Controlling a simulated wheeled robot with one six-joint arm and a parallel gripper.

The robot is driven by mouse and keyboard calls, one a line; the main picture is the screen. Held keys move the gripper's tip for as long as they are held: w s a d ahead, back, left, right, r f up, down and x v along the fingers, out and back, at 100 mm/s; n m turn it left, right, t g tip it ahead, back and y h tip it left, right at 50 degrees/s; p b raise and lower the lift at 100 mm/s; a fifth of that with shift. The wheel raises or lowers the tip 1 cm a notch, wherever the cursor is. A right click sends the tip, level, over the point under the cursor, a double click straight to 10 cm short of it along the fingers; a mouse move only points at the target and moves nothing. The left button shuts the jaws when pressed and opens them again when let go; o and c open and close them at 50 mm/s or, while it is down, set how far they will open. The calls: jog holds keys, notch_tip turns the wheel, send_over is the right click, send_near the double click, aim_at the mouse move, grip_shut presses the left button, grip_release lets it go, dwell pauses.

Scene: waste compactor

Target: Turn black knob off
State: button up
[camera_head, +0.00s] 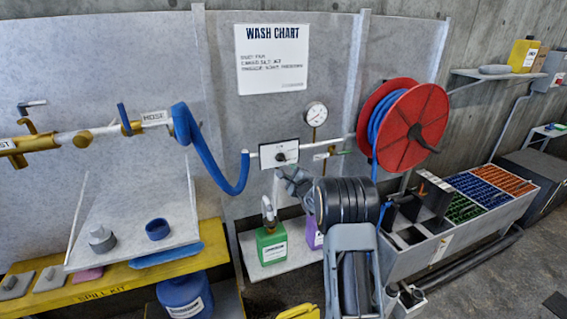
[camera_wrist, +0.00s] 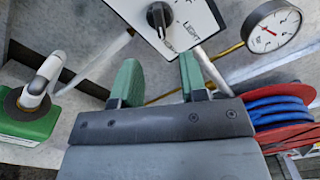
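The black knob (camera_wrist: 159,16) sits on a white dial plate (camera_wrist: 185,22) with printed labels, one reading "LIGHT", at the top of the wrist view. In the head view the knob (camera_head: 281,157) shows small on the white plate on the wall panel, left of the red hose reel. My gripper (camera_wrist: 158,76) has two green fingers standing apart with nothing between them. The fingertips are just below the plate in the wrist view, apart from the knob. In the head view my gripper (camera_head: 290,180) is partly hidden by my arm, below the plate.
A pressure gauge (camera_head: 316,114) and a red reel (camera_head: 411,126) with blue hose are right of the plate. A blue hose (camera_head: 215,150) hangs left. A green spray bottle (camera_head: 271,243) stands on a shelf below. A grey trough (camera_head: 445,227) with coloured grids lies right.

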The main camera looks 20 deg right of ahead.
aim_at(283, 160)
jog(key=w+p, duration=0.1)
jog(key=w, duration=0.8)
jog(key=shift+w, duration=0.15)
jog(key=shift+c, duration=0.3)
grip_shut()
